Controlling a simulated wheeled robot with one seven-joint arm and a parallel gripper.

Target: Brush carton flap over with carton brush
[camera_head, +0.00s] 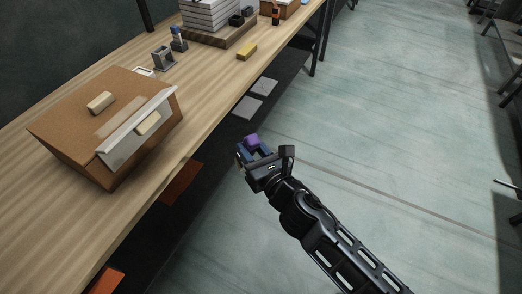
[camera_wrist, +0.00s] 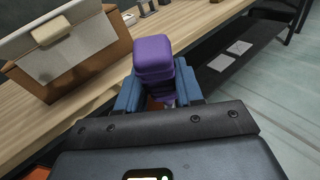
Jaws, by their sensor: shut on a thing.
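The brown carton (camera_head: 75,112) sits on the wooden table at the left. Its pale grey flap (camera_head: 127,150) slopes down on the side facing me and bears a beige block (camera_head: 148,122). The flap also shows at the upper left of the wrist view (camera_wrist: 75,52). My gripper (camera_head: 256,152) is off the table's front edge, above the floor and apart from the carton. Its blue fingers are shut on a purple ribbed thing (camera_wrist: 153,58), which looks like the carton brush. The thing's lower end is hidden between the fingers.
The wooden table (camera_head: 215,100) also holds a yellow block (camera_head: 247,51), a grey holder (camera_head: 162,57), a small blue-topped thing (camera_head: 178,40) and a grey stack (camera_head: 208,14) on a wooden board. Open floor (camera_head: 400,130) lies to the right.

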